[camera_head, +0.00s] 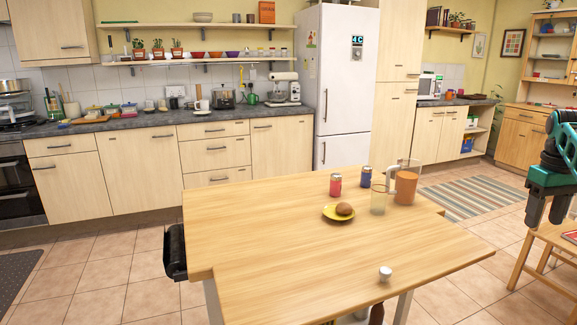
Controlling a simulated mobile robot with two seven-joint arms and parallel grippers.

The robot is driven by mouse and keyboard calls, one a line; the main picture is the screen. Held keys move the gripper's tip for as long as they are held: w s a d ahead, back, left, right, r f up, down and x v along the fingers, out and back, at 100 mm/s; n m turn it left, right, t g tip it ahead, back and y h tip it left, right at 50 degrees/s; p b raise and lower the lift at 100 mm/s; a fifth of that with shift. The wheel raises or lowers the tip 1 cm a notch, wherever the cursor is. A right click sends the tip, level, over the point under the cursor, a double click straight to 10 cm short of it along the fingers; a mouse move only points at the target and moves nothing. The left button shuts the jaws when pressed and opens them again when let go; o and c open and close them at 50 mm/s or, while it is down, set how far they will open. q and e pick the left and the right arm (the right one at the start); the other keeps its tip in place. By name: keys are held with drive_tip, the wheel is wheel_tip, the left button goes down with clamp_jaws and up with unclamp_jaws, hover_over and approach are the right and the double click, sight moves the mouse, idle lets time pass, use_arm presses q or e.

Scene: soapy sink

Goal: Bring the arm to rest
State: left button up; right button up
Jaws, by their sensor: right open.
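My right gripper (546,212) is at the right edge of the picture, green and dark grey, pointing down. Its two fingers are apart with nothing between them. In the picture it shows in front of the wooden chair (540,250), right of the table and away from everything on it. Part of my right arm is cut off by the picture's edge. My left gripper is not in view.

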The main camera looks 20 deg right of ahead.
drive_tip(key=w+f+n+t+h, duration=0.1)
drive_tip(key=w+f+n+h, duration=0.15)
drive_tip(key=f, duration=0.45)
drive_tip(key=w+f+n+t+h, duration=0.1)
drive_tip(key=w+f+n+h, duration=0.2)
drive_tip(key=f, duration=0.4)
drive_tip(key=s+a+f+n+t, duration=0.2)
drive_tip(key=a+f+n+t, duration=0.25)
drive_tip(key=a+f, duration=0.6)
drive_tip(key=s+a+f+n+t+y, duration=0.1)
drive_tip(key=s+a+f+n+y, duration=0.15)
drive_tip(key=s+a, duration=0.4)
drive_tip(key=s+a+f+n+t+y, duration=0.1)
drive_tip(key=s+a+y, duration=0.2)
drive_tip(key=a, duration=0.6)
drive_tip(key=s+a+f+n+t+y, duration=0.15)
drive_tip(key=s+a, duration=0.25)
drive_tip(key=a, duration=0.4)
drive_tip(key=s+a+f+m+t+y, duration=0.1)
drive_tip(key=a+f+m, duration=0.1)
drive_tip(key=a+m, duration=0.7)
drive_tip(key=a, duration=0.8)
drive_tip(key=shift+s, duration=0.35)
